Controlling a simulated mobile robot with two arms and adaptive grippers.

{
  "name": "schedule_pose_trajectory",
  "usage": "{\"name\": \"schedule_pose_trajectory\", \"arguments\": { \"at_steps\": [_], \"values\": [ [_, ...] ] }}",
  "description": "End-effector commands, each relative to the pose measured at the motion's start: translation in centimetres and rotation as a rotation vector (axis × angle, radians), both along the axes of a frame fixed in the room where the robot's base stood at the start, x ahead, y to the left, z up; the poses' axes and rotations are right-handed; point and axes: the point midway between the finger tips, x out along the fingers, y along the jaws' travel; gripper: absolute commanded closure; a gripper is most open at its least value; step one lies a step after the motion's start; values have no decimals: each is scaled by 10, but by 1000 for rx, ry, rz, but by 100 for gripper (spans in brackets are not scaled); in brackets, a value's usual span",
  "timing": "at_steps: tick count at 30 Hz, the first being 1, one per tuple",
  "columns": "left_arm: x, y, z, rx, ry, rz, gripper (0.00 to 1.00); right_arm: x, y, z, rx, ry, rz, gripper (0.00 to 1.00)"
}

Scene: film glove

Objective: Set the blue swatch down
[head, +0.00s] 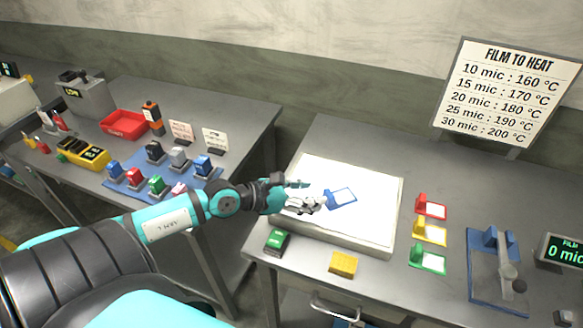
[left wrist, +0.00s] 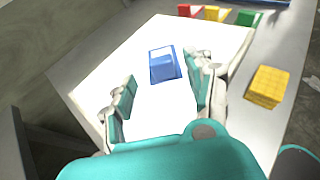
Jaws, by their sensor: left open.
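The blue swatch (head: 341,197) lies on the white lit panel (head: 365,225) on the right table. It is a blue frame with a raised blue grip block at one end. My left gripper (head: 308,195) is over the panel, just left of the swatch. In the left wrist view the swatch (left wrist: 163,64) lies beyond the gripper (left wrist: 160,95), whose fingers are spread apart with nothing between them. The swatch appears apart from the fingers. My right gripper is not in view.
Red (head: 431,207), yellow (head: 430,232) and green (head: 428,258) swatches stand right of the panel. A blue-based device (head: 497,265) stands right. The left table (head: 240,115) holds several coloured pieces.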

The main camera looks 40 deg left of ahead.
Motion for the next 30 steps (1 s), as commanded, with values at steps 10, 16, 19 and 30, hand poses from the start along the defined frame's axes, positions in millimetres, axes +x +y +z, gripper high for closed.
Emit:
{"name": "schedule_pose_trajectory", "arguments": {
  "at_steps": [10,16,19,30],
  "values": [
    [-37,19,15,0,3,2,46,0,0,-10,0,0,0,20],
    [-43,22,19,0,1,0,46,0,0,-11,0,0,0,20],
    [-44,23,20,1,0,0,46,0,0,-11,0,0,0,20],
    [-43,23,21,0,0,0,46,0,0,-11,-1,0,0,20]
  ]
}}
